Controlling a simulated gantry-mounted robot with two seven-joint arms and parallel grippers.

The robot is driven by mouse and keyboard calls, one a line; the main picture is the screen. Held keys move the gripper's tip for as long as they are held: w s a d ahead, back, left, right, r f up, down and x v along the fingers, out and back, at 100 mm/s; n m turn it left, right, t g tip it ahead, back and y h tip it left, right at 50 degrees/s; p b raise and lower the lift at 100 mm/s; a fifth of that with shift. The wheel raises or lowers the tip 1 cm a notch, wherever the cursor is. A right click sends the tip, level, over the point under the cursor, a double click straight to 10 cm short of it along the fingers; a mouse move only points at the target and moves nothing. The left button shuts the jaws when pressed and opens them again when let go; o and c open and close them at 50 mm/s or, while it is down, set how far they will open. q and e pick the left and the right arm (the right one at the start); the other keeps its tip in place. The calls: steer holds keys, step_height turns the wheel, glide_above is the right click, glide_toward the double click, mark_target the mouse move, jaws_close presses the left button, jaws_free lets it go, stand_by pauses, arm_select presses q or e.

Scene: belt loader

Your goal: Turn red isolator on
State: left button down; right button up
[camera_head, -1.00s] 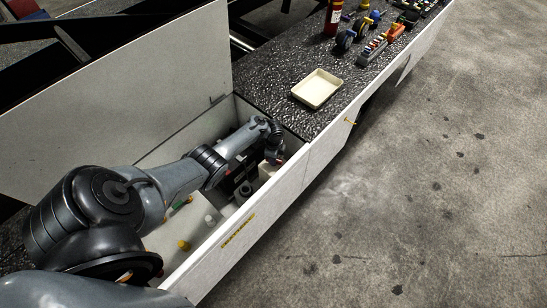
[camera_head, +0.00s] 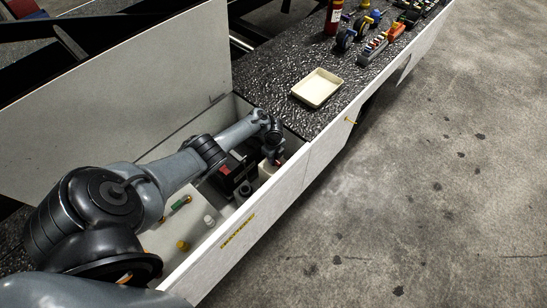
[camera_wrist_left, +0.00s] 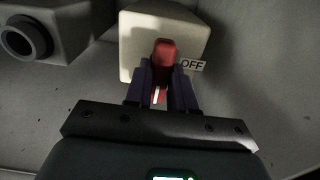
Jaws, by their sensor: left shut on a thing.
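The red isolator handle (camera_wrist_left: 165,50) stands out from a pale box (camera_wrist_left: 192,38) in the left wrist view. It points roughly up and down in that picture. My left gripper (camera_wrist_left: 161,72) is shut on the red handle, with one dark finger on each side. In the head view my left gripper (camera_head: 275,158) reaches down into the open compartment (camera_head: 285,178) near its far right end. The handle's lower part is partly hidden by the fingers. My right gripper is not in view.
A raised white lid (camera_head: 110,100) stands behind the compartment. A black unit (camera_head: 230,175) and yellow and white caps (camera_head: 182,245) are inside. A cream tray (camera_head: 318,88) lies on the dark deck. A grey fitting (camera_wrist_left: 35,35) is left of the isolator box.

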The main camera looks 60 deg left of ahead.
arm_select(q)
steer(key=c, duration=1)
jaws_free()
steer(key=shift+o, duration=0.2)
step_height(320, 180, up, 11)
steer(key=p, duration=0.5)
